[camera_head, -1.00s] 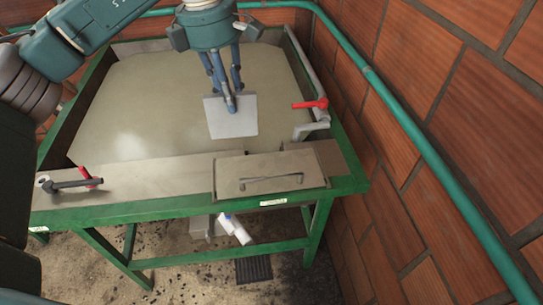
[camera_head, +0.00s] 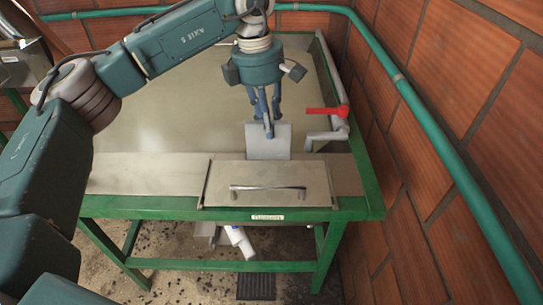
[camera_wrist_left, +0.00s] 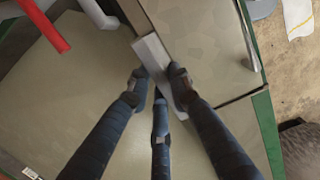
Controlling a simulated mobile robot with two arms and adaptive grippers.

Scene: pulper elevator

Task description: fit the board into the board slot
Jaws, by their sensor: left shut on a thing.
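My left gripper (camera_head: 268,128) is shut on the board (camera_head: 281,143), a flat light grey plate. It holds the board roughly upright, with its broad face toward the head camera, just behind the metal panel with a bar handle (camera_head: 267,172). In the left wrist view the board (camera_wrist_left: 151,50) shows nearly edge-on as a narrow strip between the fingers (camera_wrist_left: 160,92), close along the panel's edge. I cannot tell whether the board's lower edge touches anything. The board slot cannot be made out. My right gripper is out of view.
The wide tank (camera_head: 180,112) has a green frame (camera_head: 150,208) and a flat metal front ledge (camera_head: 140,174). A red-handled valve (camera_head: 326,111) and a grey pipe (camera_head: 330,136) stand right of the board. A brick wall with a green pipe (camera_head: 440,150) closes the right side.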

